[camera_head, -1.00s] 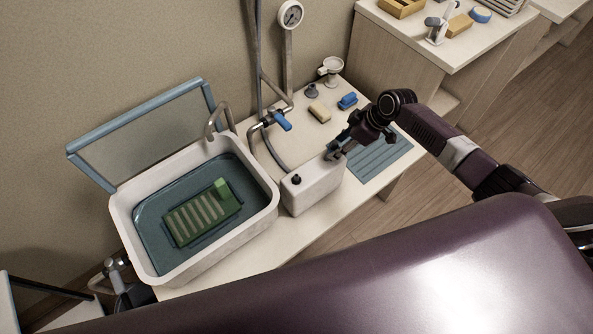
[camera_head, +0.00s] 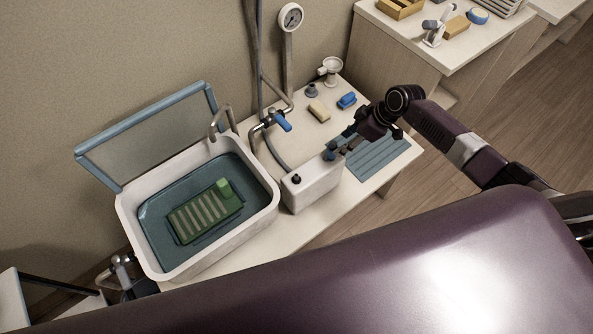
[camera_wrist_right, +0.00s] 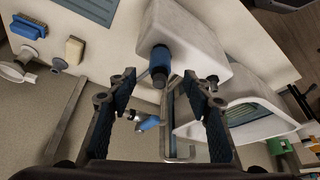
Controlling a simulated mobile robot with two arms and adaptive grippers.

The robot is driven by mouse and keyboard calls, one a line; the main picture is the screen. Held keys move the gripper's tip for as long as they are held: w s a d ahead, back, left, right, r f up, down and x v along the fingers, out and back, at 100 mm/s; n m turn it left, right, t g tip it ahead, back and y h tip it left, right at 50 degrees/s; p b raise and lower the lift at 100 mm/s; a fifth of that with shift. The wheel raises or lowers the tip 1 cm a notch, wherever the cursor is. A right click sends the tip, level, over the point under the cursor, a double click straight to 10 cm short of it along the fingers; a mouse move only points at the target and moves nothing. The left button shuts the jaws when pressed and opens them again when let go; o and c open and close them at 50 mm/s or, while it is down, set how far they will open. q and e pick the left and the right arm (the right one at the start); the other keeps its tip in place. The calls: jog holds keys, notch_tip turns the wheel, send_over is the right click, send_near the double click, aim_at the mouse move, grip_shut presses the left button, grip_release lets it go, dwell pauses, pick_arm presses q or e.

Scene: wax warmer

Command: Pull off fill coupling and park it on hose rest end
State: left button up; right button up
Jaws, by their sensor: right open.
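The fill coupling, a blue and black cylinder (camera_wrist_right: 160,62), stands on the white tank (camera_wrist_right: 195,40) in the right wrist view. In the head view the coupling (camera_head: 330,155) shows as a small blue piece at the right end of the tank (camera_head: 312,188). My right gripper (camera_head: 344,148) is just right of the coupling. In the wrist view my right gripper (camera_wrist_right: 161,78) is open, a finger on each side of the coupling, with gaps between; contact is not visible. I cannot tell which fixture is the hose rest end. My left gripper is not in view.
A white basin (camera_head: 130,220) holds a green ribbed block (camera_head: 207,211). Behind the tank are a blue-handled valve (camera_head: 282,122), a hose, a tan block (camera_head: 319,111), a blue brush (camera_head: 347,101) and a white cup-like fixture (camera_head: 331,66). A blue-grey ribbed mat (camera_head: 380,158) lies right of the tank.

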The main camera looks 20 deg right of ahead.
jog(key=shift+p+v, duration=0.6)
jog(key=shift+v, duration=0.3)
jog(key=v, duration=1.2)
jog(key=s+d+f+m+h+b, duration=0.1)
jog(key=d+f+m+h+b, duration=0.2)
jog(key=f, duration=1.6)
jog(key=s+f+m+b, duration=0.1)
jog(key=s+f+m, duration=0.1)
jog(key=s+f, duration=0.45)
jog(key=s+f+m+b, duration=0.2)
jog(key=s+f, duration=0.1)
jog(key=f, duration=0.7)
jog(key=s+a+f+b, duration=0.1)
jog(key=s+a+f, duration=0.4)
jog(key=s, duration=0.5)
jog(key=s+a+f+g+b, duration=0.1)
jog(key=s+a+f, duration=0.4)
jog(key=s+f, duration=0.3)
jog(key=s+a+f+g+h+b, duration=0.1)
jog(key=s+a+f, duration=0.4)
jog(key=s, duration=0.8)
jog(key=shift+s+f+m+b, duration=0.35)
jog(key=shift+f+b, duration=0.1)
jog(key=shift+f, duration=0.5)
